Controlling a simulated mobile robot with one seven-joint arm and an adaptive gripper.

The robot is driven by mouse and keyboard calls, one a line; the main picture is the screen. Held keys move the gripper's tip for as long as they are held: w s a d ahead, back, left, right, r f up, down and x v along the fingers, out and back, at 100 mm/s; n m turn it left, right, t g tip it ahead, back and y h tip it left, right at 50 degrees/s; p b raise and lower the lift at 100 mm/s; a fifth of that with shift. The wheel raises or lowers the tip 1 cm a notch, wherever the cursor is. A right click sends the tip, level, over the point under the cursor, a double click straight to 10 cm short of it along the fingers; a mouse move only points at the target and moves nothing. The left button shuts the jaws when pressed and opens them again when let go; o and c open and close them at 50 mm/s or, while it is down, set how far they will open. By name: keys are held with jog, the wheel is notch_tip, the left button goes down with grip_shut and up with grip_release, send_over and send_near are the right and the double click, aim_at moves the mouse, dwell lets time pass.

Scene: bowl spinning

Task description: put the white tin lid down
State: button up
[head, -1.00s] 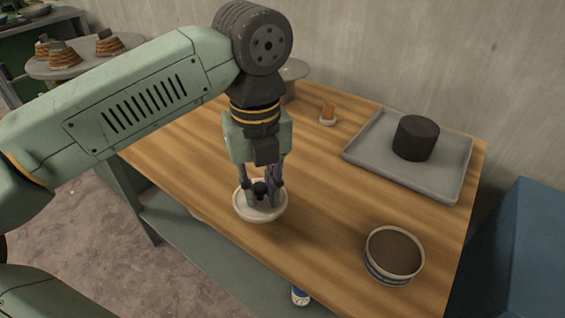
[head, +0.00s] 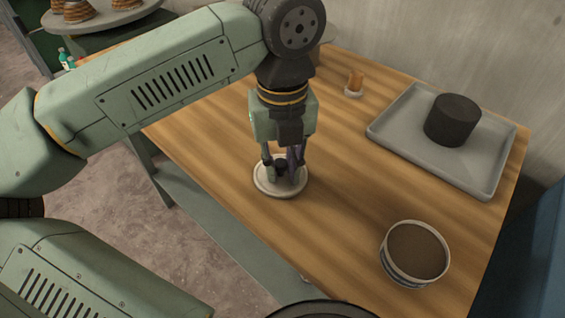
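The white tin lid (head: 262,185) is a round pale disc with a low rim and a dark knob at its middle. It is at or just above the wooden table near its front-left edge; I cannot tell if it touches the wood. My gripper (head: 281,172) points straight down over the lid, its fingers on either side of the dark knob. The fingers look closed around the knob, though they partly hide it.
A bowl with brown contents (head: 417,250) stands at the front right of the table (head: 340,225). A grey tray (head: 400,142) holding a dark cylinder (head: 453,119) is at the back right. A small orange item on a white base (head: 354,84) stands at the back. Wood right of the lid is clear.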

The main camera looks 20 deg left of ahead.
aim_at(282, 166)
jog(key=o, duration=0.5)
jog(key=shift+c, duration=0.2)
notch_tip(282, 166, up, 12)
jog(key=p, duration=0.7)
jog(key=shift+r, duration=0.15)
